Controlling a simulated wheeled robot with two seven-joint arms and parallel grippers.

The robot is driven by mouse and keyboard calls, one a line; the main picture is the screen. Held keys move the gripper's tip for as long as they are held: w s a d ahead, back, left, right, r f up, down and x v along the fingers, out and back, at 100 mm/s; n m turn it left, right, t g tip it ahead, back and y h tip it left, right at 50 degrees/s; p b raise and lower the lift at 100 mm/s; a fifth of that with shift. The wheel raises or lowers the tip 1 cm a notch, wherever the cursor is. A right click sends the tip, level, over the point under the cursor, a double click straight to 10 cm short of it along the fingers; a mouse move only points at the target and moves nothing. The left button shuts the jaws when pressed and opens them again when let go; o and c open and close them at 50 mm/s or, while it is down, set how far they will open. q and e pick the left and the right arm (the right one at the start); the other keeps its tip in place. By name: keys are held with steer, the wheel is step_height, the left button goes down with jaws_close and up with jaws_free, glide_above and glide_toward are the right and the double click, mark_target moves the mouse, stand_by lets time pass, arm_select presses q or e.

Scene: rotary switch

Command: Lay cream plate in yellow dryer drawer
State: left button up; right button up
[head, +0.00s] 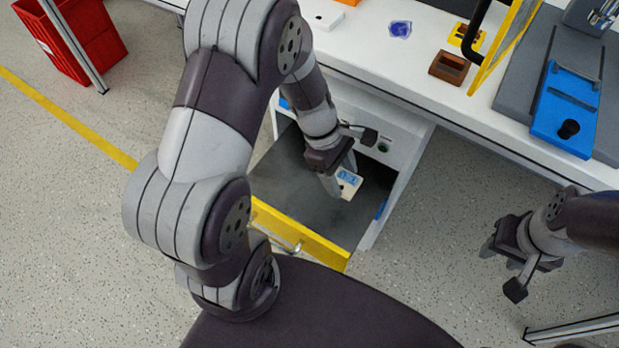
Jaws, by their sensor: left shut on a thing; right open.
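The cream plate (349,184), with blue marks on it, is in the fingertips of my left gripper (341,184), which is shut on it. The plate is over the dark interior of the open drawer (302,226), toward its right side. I cannot tell whether the plate touches the drawer floor. The drawer has a yellow front (318,246) with a metal handle. My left arm covers the drawer's left part. My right gripper (501,268) is open and empty, to the right of the drawer over the floor.
A white bench (440,107) runs above the drawer. It carries a blue device (567,105), a brown box (449,68), a blue piece (400,29) and a yellow frame (505,42). A red bin (85,40) stands on the floor at upper left.

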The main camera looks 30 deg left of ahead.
arm_select(q)
steer(key=b, duration=0.3)
glide_above(312, 192)
steer(key=a, duration=0.1)
step_height(312, 192, down, 5)
steer(key=shift+a+r, duration=0.1)
steer(key=shift+a, duration=0.05)
steer(key=shift+a+f, duration=0.1)
steer(key=shift+f, duration=0.25)
step_height(312, 192, down, 4)
steer(key=shift+r+b, duration=0.2)
steer(key=shift+b, duration=1.05)
steer(key=shift+r, duration=0.15)
steer(key=o, duration=1)
steer(key=shift+o, duration=0.2)
